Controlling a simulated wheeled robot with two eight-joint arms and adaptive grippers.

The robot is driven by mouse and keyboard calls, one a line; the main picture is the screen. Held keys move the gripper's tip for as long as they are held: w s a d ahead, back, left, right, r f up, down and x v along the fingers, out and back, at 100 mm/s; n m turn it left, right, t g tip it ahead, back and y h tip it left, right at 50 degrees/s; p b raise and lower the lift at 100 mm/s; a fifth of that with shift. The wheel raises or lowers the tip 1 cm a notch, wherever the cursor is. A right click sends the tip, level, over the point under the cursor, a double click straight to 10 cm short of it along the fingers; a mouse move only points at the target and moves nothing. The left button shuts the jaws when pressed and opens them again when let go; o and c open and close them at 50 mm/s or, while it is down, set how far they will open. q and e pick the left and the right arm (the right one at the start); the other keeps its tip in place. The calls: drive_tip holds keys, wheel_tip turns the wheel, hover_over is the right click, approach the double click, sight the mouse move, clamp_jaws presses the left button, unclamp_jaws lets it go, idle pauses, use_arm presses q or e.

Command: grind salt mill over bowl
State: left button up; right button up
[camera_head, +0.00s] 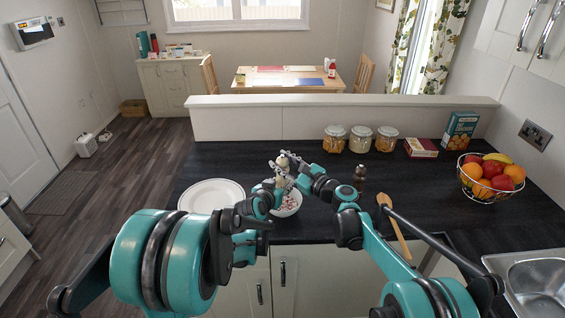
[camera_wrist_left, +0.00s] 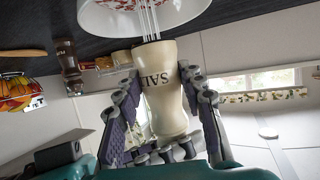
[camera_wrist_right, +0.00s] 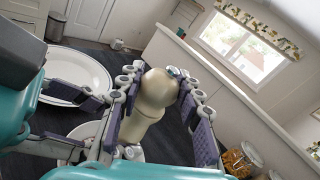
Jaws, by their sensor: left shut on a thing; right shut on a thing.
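The cream salt mill (camera_head: 283,161) is upright above the bowl (camera_head: 293,207) on the dark counter. My left gripper (camera_head: 271,183) is shut around its body. In the left wrist view the mill (camera_wrist_left: 166,105) shows the letters "SAL", and thin white streaks run between its base and the bowl (camera_wrist_left: 188,22). Red and white contents show in the bowl. My right gripper (camera_head: 291,166) is shut on the mill's rounded top, which the right wrist view shows between the fingers (camera_wrist_right: 154,88). The arms partly hide the mill and bowl in the head view.
A white plate (camera_head: 211,194) lies left of the bowl. A dark pepper mill (camera_head: 360,175) and wooden spoon (camera_head: 400,236) are to the right. Jars (camera_head: 360,140), boxes (camera_head: 459,131) and a fruit basket (camera_head: 490,180) stand farther back and right. A sink (camera_head: 530,280) is at front right.

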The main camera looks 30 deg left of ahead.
drive_tip(key=shift+m+t+h, duration=0.5)
drive_tip(key=shift+m+t, duration=0.5)
drive_tip(key=shift+t, duration=0.3)
drive_tip(key=o, duration=1.2)
drive_tip(key=shift+d, duration=0.1)
drive_tip(key=v, duration=1.2)
drive_tip(key=shift+s, duration=0.1)
drive_tip(key=shift+r, duration=3.5)
